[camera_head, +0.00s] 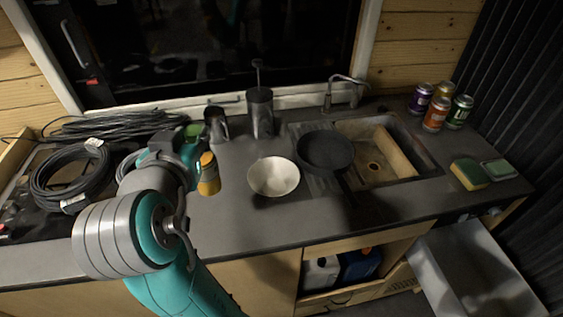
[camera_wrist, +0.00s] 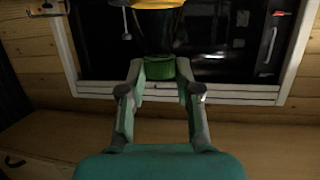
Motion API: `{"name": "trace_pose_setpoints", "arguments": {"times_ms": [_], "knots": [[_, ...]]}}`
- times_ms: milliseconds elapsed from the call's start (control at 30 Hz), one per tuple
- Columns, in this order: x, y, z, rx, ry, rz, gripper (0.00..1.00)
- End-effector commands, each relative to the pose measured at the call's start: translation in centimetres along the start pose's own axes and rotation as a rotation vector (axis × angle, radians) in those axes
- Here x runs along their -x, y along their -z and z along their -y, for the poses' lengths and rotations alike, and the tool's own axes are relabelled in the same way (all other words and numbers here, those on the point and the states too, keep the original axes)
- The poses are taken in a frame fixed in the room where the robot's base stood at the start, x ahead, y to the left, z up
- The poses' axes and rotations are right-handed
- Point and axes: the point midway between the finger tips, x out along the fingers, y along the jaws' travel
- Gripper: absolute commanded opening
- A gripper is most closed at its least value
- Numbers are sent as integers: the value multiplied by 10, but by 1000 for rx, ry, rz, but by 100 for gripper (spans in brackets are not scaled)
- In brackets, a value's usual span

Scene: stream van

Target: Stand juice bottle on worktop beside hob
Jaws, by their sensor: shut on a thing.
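The juice bottle (camera_head: 208,182) has an orange-yellow body and a green top (camera_head: 193,131). In the head view it is upright at the left-middle of the worktop (camera_head: 226,222), left of the white bowl, partly hidden by my gripper (camera_head: 196,153). I cannot tell whether its base touches the worktop. In the upside-down wrist view my gripper (camera_wrist: 162,75) is shut on the green top (camera_wrist: 160,68), with the yellow body (camera_wrist: 158,4) cut off at the picture edge. The hob (camera_head: 22,205) is at the far left, mostly covered by cable.
Coiled black cables (camera_head: 72,176) lie over the hob. A white bowl (camera_head: 273,177), dark pan (camera_head: 325,151), metal canister (camera_head: 261,113) and metal cup (camera_head: 216,124) stand right of the bottle. The sink (camera_head: 412,146) is further right. The front worktop strip is clear.

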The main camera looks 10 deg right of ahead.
Motion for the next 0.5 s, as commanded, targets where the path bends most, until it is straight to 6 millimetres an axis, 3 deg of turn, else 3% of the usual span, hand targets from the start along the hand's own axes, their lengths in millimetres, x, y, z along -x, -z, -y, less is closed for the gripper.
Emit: {"name": "trace_pose_setpoints", "arguments": {"times_ms": [233, 500], "knots": [[0, -9, 3, 8, 14, 1, 0], [-13, -49, 3, 8, 13, 2, 0]]}}
